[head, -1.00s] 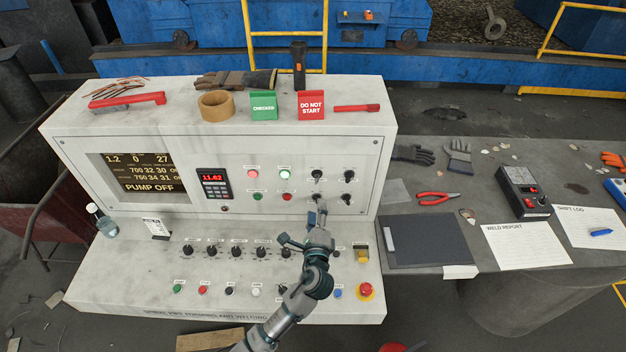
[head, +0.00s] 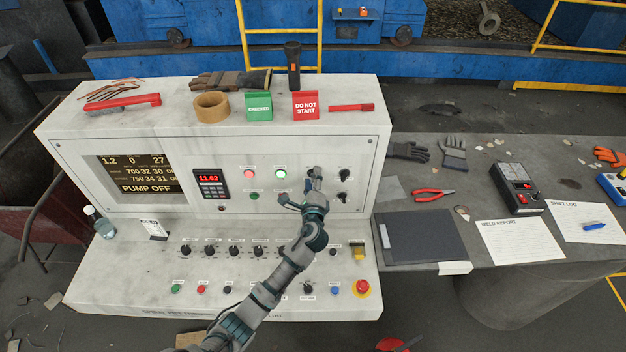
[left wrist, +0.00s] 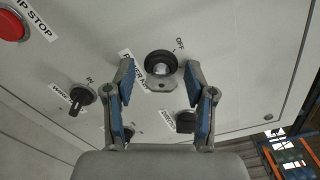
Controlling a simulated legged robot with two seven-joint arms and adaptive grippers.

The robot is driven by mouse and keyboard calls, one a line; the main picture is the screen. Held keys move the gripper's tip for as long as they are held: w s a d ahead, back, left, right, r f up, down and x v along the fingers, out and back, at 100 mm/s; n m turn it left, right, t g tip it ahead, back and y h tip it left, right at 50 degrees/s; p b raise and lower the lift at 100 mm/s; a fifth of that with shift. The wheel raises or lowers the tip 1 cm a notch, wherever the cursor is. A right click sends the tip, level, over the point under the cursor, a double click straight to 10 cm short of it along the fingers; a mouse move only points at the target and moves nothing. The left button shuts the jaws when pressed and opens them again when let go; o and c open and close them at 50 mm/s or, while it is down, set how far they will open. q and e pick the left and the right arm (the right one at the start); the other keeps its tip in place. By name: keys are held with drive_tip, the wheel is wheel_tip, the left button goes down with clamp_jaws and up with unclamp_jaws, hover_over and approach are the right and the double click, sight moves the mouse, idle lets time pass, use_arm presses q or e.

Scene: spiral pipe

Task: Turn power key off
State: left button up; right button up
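The power key (left wrist: 160,65) is a dark round switch with a metal plate, labelled "POWER KEY" and "OFF", on the pale panel in the left wrist view. My left gripper (left wrist: 158,78) is open, with one blue-padded finger on each side of the switch. The fingers appear apart from it; exact depth is hard to tell. In the head view my left gripper (head: 312,187) is at the right part of the console's upright panel and covers the power key there. My right gripper is not in view.
Nearby are a black "WIRE" knob (left wrist: 82,96), another dark knob (left wrist: 186,121) and a red stop button (left wrist: 12,25). The console (head: 110,250) carries a display (head: 140,174) reading "PUMP OFF", lamps and a red emergency button (head: 362,287). A grey table (head: 480,150) stands at right.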

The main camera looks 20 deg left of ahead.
use_arm(q)
clamp_jaws()
